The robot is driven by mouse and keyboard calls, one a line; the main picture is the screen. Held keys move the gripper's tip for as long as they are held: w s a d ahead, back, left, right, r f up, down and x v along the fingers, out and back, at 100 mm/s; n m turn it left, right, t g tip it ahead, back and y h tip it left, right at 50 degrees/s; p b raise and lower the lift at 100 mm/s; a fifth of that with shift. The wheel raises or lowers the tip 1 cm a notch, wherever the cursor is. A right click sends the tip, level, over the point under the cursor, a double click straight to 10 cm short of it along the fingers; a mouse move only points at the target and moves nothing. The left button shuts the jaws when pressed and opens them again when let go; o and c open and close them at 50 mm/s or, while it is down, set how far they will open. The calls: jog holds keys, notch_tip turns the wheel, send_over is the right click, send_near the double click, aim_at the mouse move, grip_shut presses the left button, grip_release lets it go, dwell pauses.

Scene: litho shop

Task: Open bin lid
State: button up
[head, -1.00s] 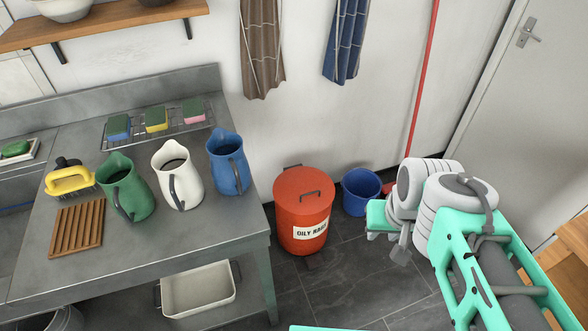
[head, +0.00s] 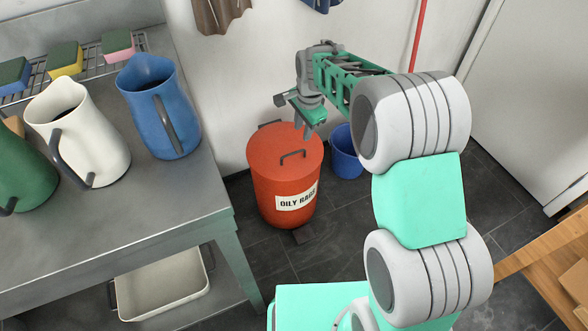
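The bin (head: 268,198) is a red can with a white "OILY RAGS" label, standing on the dark tiled floor right of the metal table. Its red lid (head: 275,150) is closed and has a dark handle (head: 292,155) on top. My gripper (head: 302,119) hangs above the right rear part of the lid in the picture, pointing downward. Its fingers look spread apart with nothing between them. I cannot tell exactly how far above the lid it is.
A blue bucket (head: 346,155) stands right of the bin, partly behind my arm. The metal table (head: 190,215) at left holds blue (head: 160,105), white (head: 85,135) and green (head: 25,175) pitchers. A white tub (head: 162,285) sits on its lower shelf. Floor in front of the bin is clear.

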jog(key=m+b, duration=0.1)
jog(key=m, duration=0.1)
send_near(294, 153)
jog(key=f, duration=0.2)
jog(key=w+f+b, duration=0.1)
jog(key=f, duration=0.4)
jog(key=shift+w+a+f+b, duration=0.2)
jog(key=shift+a+f+b, duration=0.05)
jog(key=shift+a+b, duration=0.15)
jog(key=shift+c, duration=0.5)
grip_shut()
